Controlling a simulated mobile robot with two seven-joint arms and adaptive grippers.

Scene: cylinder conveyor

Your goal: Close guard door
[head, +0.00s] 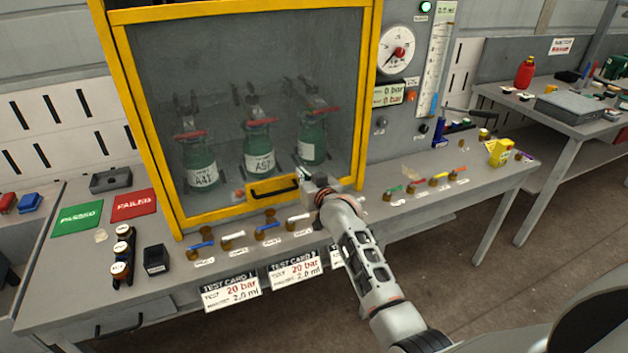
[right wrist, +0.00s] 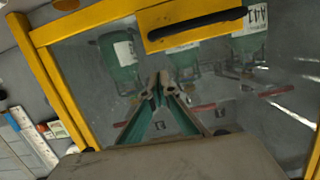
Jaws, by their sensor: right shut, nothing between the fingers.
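The guard door (head: 215,80) is a clear panel in a yellow frame, standing across the front of the test chamber. Its lower bar looks down near the bench top; I cannot tell whether it is fully seated. A yellow plate with a black handle (head: 273,190) is at its lower middle; the handle also shows in the right wrist view (right wrist: 195,25). Several green cylinders (head: 259,155) stand behind the panel. My right gripper (head: 307,179) is shut and empty, just right of the handle and in front of the door. In the right wrist view its fingertips (right wrist: 160,78) appear apart from the handle. My left gripper is out of view.
Valves with coloured levers (head: 268,232) line the bench front below the door. A gauge (head: 397,50) and a green lamp (head: 426,7) are on the panel at right.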

